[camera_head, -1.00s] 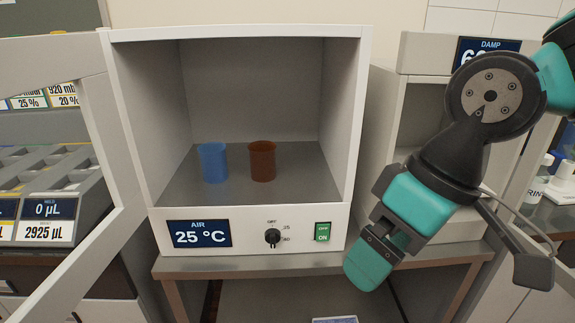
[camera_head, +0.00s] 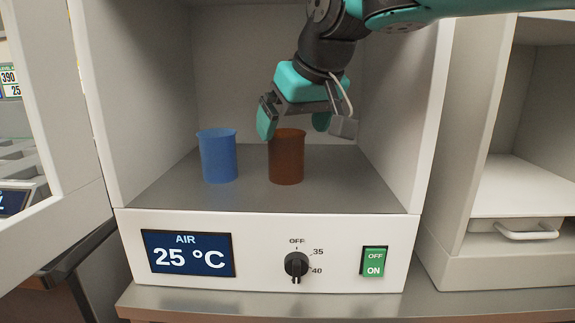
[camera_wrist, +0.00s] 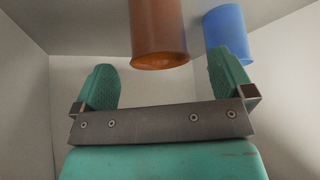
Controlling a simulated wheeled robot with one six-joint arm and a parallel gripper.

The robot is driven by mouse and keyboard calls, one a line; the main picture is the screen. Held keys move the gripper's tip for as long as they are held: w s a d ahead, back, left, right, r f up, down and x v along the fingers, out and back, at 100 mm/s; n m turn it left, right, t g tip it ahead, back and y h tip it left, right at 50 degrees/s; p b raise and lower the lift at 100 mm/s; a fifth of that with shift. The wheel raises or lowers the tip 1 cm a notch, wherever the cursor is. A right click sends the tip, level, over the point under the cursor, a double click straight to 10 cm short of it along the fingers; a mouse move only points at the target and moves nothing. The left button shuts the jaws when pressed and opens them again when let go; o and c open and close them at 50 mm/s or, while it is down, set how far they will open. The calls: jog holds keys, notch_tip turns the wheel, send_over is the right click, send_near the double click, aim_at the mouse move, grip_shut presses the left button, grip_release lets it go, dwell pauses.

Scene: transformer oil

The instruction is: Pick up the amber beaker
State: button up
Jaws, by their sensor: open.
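The amber beaker (camera_head: 286,160) stands upright on the grey floor of the open white cabinet, right of the blue beaker (camera_head: 218,156). My gripper (camera_head: 293,124) is inside the cabinet, just above the amber beaker, with its teal fingers spread to either side of the rim. In the wrist view the amber beaker (camera_wrist: 158,30) is ahead of the gap between the fingers (camera_wrist: 163,80), and nothing is between the pads. The blue beaker (camera_wrist: 228,32) shows behind the right finger there.
The cabinet (camera_head: 268,240) has walls on both sides, a panel reading 25 °C, a knob and a green switch. Its open door (camera_head: 45,190) stands at the left. A second cabinet (camera_head: 510,130) stands at the right. Bare floor lies right of the amber beaker.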

aim_at(288, 140)
jog(key=x, duration=0.4)
jog(key=shift+w+f+b, duration=0.2)
jog(key=shift+f+b, duration=0.1)
jog(key=c, duration=1.1)
jog(key=shift+r, duration=0.2)
jog(key=shift+r, duration=0.6)
jog(key=s+d, duration=0.3)
jog(key=s, duration=0.2)
jog(key=s+d+r, duration=0.1)
jog(key=s+d, duration=0.2)
jog(key=s, duration=0.2)
jog(key=s+d+r, duration=0.1)
jog(key=s+d, duration=0.2)
jog(key=s, duration=0.2)
jog(key=shift+s+d+b, duration=0.15)
jog(key=shift+d+b, duration=0.1)
jog(key=shift+b, duration=0.05)
